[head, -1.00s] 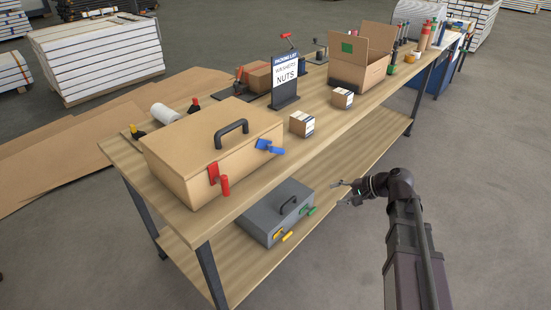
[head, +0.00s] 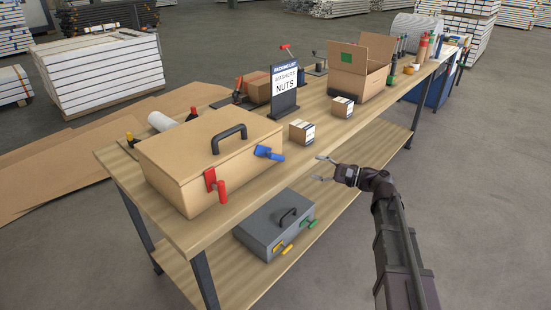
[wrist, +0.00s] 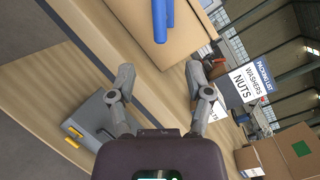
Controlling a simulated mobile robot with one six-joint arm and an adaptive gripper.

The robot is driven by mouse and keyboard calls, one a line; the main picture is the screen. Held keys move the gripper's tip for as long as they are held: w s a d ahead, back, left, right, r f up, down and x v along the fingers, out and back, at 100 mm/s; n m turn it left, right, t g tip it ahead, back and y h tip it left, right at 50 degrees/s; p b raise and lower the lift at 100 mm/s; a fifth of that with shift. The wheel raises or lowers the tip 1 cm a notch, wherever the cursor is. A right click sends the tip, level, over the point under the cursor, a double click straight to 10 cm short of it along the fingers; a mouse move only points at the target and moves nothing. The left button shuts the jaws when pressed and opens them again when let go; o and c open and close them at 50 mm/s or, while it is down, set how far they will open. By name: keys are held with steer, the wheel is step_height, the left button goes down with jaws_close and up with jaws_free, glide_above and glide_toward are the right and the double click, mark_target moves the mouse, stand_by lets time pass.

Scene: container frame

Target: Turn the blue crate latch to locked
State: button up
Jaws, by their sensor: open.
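The blue latch (head: 269,153) is on the front face of the tan crate (head: 180,160), toward its right end, with its handle pointing right and slightly down. The blue latch also shows in the wrist view (wrist: 161,18), at the top, beyond my fingers. A red latch (head: 216,186) sits on the same face, farther left, its handle hanging down. My gripper (head: 321,169) is open and empty, in front of the table's edge, to the right of the blue latch and apart from it. In the wrist view my two fingers (wrist: 160,80) are spread wide with nothing between them.
A grey case (head: 272,228) with yellow and green latches sits on the lower shelf. Small boxes (head: 302,132) and a packing list sign (head: 284,88) stand right of the crate. An open carton (head: 360,75) is farther back. The floor in front of the table is clear.

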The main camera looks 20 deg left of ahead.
mark_target(280, 158)
steer(key=shift+a, duration=0.15)
steer(key=a, duration=0.9)
steer(key=w+a, duration=0.1)
steer(key=a, duration=0.3)
steer(key=shift+a, duration=0.25)
